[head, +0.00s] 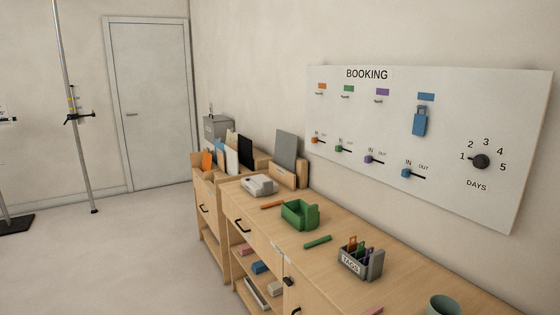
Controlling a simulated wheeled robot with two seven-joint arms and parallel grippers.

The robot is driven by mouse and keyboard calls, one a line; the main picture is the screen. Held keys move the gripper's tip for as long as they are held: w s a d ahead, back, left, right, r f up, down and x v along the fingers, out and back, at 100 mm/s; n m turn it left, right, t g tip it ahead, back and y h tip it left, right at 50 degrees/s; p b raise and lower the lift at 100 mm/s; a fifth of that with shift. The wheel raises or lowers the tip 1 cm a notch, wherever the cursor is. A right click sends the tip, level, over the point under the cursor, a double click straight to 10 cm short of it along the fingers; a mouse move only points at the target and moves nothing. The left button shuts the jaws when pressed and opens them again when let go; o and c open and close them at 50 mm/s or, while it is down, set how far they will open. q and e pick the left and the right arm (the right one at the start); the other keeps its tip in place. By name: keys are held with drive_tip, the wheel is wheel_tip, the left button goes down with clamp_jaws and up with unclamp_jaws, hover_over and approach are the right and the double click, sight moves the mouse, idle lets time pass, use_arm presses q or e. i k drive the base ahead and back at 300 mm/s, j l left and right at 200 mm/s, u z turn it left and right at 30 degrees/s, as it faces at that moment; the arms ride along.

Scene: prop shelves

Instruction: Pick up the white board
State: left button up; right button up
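A small white board (231,161) stands upright and tilted among other boards at the far left end of the wooden cabinets. A blue board (220,158) and an orange board (207,160) are to its left, and a black board (245,151) is to its right. The lower edge of the white board is hard to make out at this distance. A large white BOOKING panel (440,190) with hooks, sliders and a dial is on the wall at right. Neither of my grippers is in view.
The wooden counter (325,268) carries a green tray (300,214), a grey TAGS holder (360,260), a whitish device (259,185) and a cup (443,306). A grey board (286,149) leans in a wooden holder. The floor (130,255) left of the cabinets is clear; a stand pole (75,110) is beyond.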

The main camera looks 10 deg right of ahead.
sight(231, 156)
drive_tip(key=i+j+u, duration=0.3)
drive_tip(key=i, duration=0.15)
drive_tip(key=i+j+u, duration=0.15)
drive_tip(key=i+u, duration=0.15)
drive_tip(key=i, duration=0.15)
drive_tip(key=i+j, duration=0.2)
drive_tip(key=i, duration=0.65)
drive_tip(key=i+j+u, duration=0.1)
drive_tip(key=i, duration=0.7)
